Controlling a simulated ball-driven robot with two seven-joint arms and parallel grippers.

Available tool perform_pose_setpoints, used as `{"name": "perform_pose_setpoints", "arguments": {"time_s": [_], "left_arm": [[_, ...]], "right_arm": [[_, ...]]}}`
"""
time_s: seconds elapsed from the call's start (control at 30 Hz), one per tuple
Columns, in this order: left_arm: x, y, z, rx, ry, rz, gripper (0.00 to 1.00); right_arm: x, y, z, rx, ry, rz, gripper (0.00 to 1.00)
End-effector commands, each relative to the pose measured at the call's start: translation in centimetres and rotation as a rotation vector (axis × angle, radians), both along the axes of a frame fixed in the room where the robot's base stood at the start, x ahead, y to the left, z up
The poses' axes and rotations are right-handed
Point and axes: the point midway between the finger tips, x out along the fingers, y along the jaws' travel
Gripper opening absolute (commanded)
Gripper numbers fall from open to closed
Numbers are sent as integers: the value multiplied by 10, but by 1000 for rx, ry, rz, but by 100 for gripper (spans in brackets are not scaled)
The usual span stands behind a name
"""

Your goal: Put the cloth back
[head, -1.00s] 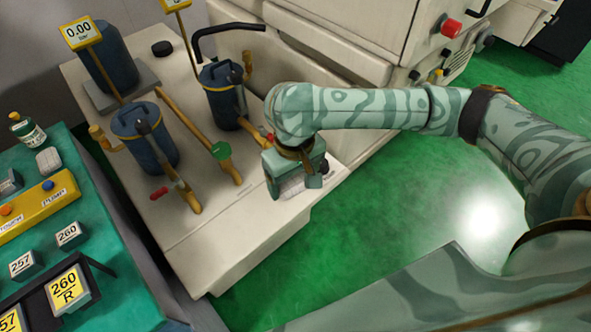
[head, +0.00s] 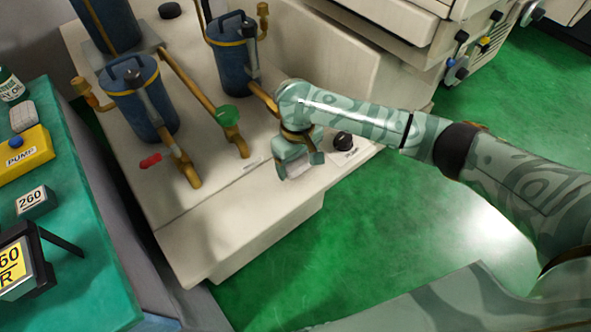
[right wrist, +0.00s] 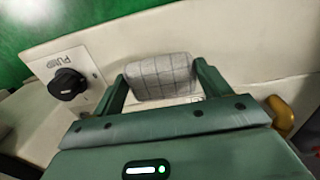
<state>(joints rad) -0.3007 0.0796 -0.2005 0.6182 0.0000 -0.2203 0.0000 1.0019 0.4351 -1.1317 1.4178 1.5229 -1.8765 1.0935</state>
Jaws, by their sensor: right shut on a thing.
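The cloth (right wrist: 160,77) is a grey checked, folded pad held between the two fingers of my right gripper (right wrist: 160,92). In the head view, my right gripper (head: 299,166) points down over the front part of the cream machine top (head: 235,215), with a pale bit of the cloth (head: 298,172) showing at its fingers. I cannot tell whether the cloth touches the surface. My left gripper is not in view.
A black PUMP knob (head: 343,141) stands just right of my right gripper. Blue canisters (head: 140,100) with brass pipes and a green valve (head: 228,115) stand to the left. A teal table (head: 75,255) with a yellow pump box (head: 25,155) lies at far left.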

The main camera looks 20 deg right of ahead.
Motion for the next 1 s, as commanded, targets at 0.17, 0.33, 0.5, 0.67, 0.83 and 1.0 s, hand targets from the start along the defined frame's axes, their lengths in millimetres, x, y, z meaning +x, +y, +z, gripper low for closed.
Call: {"name": "perform_pose_setpoints", "arguments": {"time_s": [0.17,0.33,0.5,0.67,0.83,1.0], "left_arm": [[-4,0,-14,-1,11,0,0],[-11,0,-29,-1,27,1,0],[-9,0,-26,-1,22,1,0],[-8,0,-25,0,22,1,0],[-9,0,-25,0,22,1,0],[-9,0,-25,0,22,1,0]], "right_arm": [[10,-3,-16,1,1,-1,55],[9,-4,-43,0,1,1,55],[9,-4,-39,-1,-4,1,55],[9,-4,-41,-1,-4,0,55],[9,-4,-42,-1,-4,0,98],[9,-4,-42,-1,-4,0,98]]}}
